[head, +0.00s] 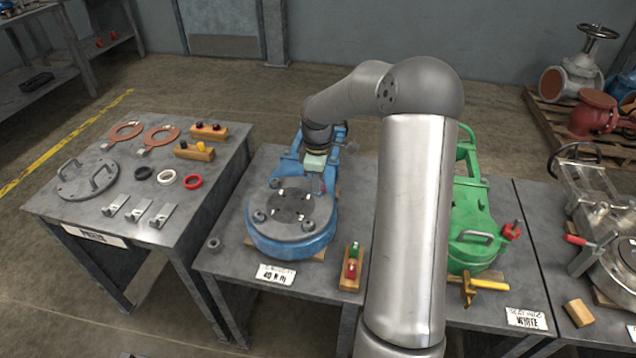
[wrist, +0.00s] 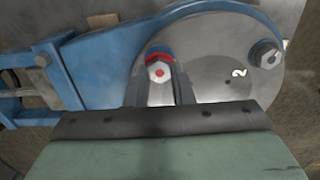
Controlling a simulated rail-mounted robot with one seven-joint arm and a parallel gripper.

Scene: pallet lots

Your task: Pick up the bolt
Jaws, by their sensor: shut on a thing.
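The bolt (wrist: 159,71) shows in the wrist view as a pale hex head with a red dot and a red and blue band behind it. It is between the two fingers of my gripper (wrist: 160,88), which is shut on it. It is over the edge of the round grey plate (wrist: 215,75) on the blue valve body (wrist: 100,60). I cannot tell whether it is still seated. In the head view my gripper (head: 320,182) is at the far right rim of the blue valve (head: 292,246), and the bolt is mostly hidden there.
Another bolt (wrist: 265,54) stands on the plate, right in the wrist view. A green valve (head: 475,225) stands right, and a parts table (head: 225,165) left.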

